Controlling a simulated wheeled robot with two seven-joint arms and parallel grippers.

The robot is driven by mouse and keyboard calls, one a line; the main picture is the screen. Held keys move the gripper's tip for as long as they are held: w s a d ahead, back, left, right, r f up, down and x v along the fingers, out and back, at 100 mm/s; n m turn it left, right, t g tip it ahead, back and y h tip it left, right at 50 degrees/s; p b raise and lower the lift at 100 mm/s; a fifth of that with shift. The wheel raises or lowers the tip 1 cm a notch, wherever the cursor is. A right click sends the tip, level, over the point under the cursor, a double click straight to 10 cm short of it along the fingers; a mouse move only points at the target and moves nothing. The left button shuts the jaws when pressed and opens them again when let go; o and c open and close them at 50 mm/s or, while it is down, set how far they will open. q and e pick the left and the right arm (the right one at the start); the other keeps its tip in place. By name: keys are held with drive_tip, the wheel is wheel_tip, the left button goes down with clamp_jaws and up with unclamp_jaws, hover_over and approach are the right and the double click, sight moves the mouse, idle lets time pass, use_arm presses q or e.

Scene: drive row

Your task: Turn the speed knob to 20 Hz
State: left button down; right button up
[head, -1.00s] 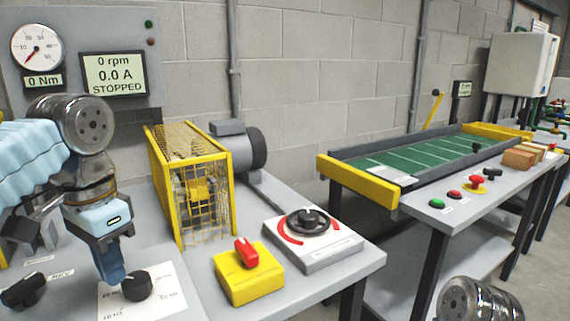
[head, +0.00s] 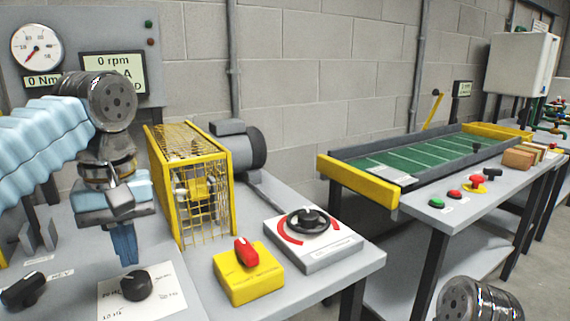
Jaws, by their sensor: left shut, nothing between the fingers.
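A round black knob (head: 137,285) stands on a white card (head: 172,303) with printed markings around it, too small to read surely. I take it for the speed knob; its pointer setting cannot be made out. My left gripper (head: 125,256) points down just behind and above the knob, with its blue fingers shut and empty. The fingertips look apart from the knob. A second black knob (head: 22,290) with a "REV" label sits at the far left. The display (head: 130,85) reads 0 rpm and is partly covered by my left arm. My right gripper is out of view.
A yellow mesh guard (head: 190,190) stands behind and right of the knob, with a grey motor (head: 232,150) behind it. A yellow box with a red switch (head: 247,275) and a red-arc dial (head: 308,222) stand to the right. A gauge (head: 37,47) hangs on the back panel.

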sight(137, 286)
use_arm(q)
drive_tip(key=f+n+b, duration=0.1)
drive_tip(key=f+n, duration=0.1)
drive_tip(key=f+n+b, duration=0.1)
drive_tip(key=f+n, duration=0.1)
drive_tip(key=w+d+f+n+b, duration=0.1)
drive_tip(key=f+n+b, duration=0.1)
drive_tip(key=n, duration=0.1)
drive_tip(key=shift+f, duration=0.4)
drive_tip(key=shift+r+p, duration=0.1)
drive_tip(key=shift+p, duration=0.2)
idle(0.5)
drive_tip(key=shift+w+p, duration=0.1)
drive_tip(key=shift+p, duration=0.9)
drive_tip(key=shift+d, duration=0.1)
